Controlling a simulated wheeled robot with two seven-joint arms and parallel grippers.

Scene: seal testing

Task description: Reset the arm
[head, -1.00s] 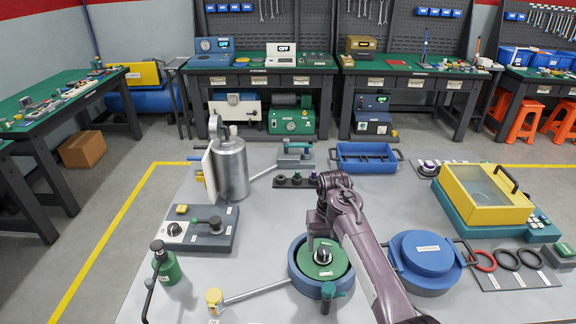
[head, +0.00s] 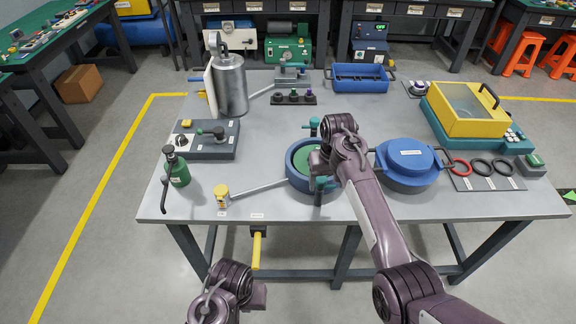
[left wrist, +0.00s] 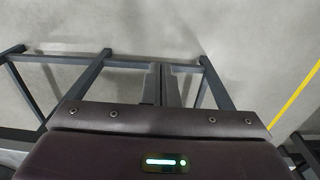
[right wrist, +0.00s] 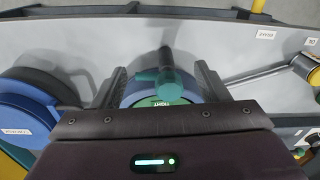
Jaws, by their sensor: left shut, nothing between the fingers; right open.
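My right gripper (head: 320,162) is over the round blue pot (head: 293,171) with a green lid (head: 304,158). It is open. In the right wrist view its fingers (right wrist: 162,82) stand apart on either side of a teal handle (right wrist: 168,82) and a green part labelled "TIGHT"; contact cannot be told. Teal clamps show at the pot's far side (head: 313,126) and near side (head: 321,188). My left arm (head: 226,292) is low at the bottom, in front of the table; its fingertips are hidden there. The left wrist view shows the left gripper (left wrist: 164,84) shut and empty over floor and table legs.
The grey table (head: 262,120) carries a blue lidded pot (head: 408,162), a yellow box (head: 466,107), a metal cylinder (head: 231,86), a green bottle (head: 178,170) and a long-handled wrench (head: 258,188). A yellow handle (head: 257,250) hangs below the front edge. Table centre is fairly clear.

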